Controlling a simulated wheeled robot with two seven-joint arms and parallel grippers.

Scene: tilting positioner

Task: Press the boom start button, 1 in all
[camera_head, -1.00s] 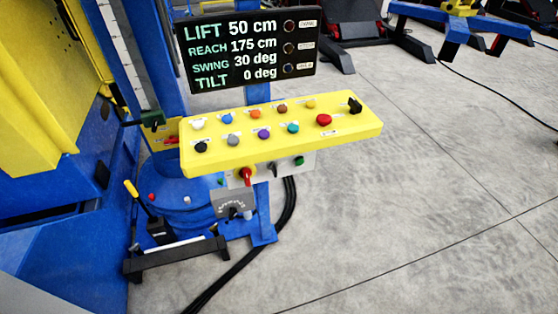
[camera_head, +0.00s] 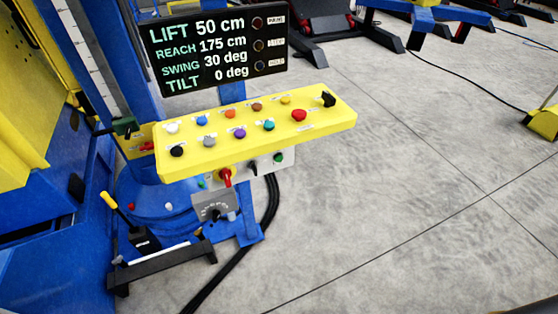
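A yellow control panel (camera_head: 320,122) carries two rows of coloured buttons. The back row has white (camera_head: 172,128), blue (camera_head: 202,120), orange (camera_head: 230,113), brown (camera_head: 257,106) and yellow (camera_head: 286,100) buttons. The front row has black (camera_head: 177,151), grey (camera_head: 209,141), purple (camera_head: 240,133) and teal (camera_head: 269,125) buttons. A larger red button (camera_head: 299,115) and a black switch (camera_head: 328,99) sit at the right. Labels are too small to read, so I cannot tell which is boom start. Neither gripper is in view.
A display (camera_head: 215,48) above the panel reads lift 50 cm, reach 175 cm, swing 30 deg, tilt 0 deg. Below the panel are a red-handled switch (camera_head: 226,177) and a green button (camera_head: 278,158). A yellow-tipped lever (camera_head: 118,211) stands lower left.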

